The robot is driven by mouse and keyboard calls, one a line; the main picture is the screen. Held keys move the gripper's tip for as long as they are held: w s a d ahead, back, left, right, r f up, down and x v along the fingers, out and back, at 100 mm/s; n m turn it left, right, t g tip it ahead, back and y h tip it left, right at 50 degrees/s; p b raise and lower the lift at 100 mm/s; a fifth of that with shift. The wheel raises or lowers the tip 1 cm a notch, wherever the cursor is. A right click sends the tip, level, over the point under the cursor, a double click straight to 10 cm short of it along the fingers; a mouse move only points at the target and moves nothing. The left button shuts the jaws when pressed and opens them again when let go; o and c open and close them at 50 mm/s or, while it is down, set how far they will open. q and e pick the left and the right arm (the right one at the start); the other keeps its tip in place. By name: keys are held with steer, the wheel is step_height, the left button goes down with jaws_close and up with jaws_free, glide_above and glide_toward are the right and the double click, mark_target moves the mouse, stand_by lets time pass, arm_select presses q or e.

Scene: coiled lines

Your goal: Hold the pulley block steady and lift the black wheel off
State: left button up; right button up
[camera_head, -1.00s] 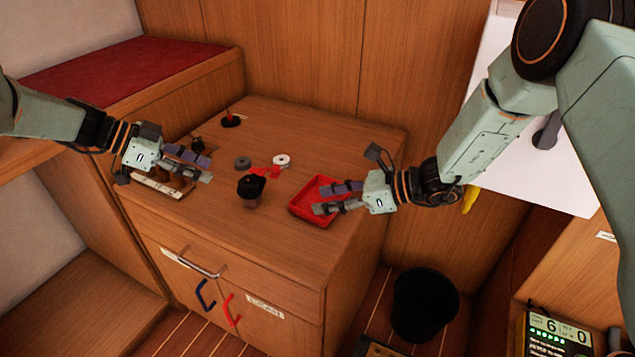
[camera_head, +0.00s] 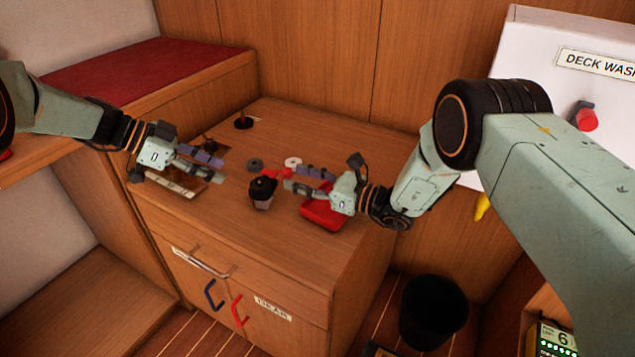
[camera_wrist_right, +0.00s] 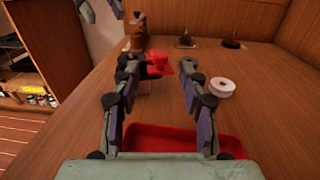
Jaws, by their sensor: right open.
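My left gripper (camera_head: 221,169) is open and empty to the left of the block.
A red tray (camera_head: 322,219) is under my right gripper. A black base with a red pin (camera_head: 243,122) stands farther back. A black bin (camera_head: 432,312) is on the floor.

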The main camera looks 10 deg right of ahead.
steer(key=shift+w+a, duration=0.4)
steer(key=shift+a, duration=0.1)
steer(key=shift+c, duration=0.5)
jaws_close()
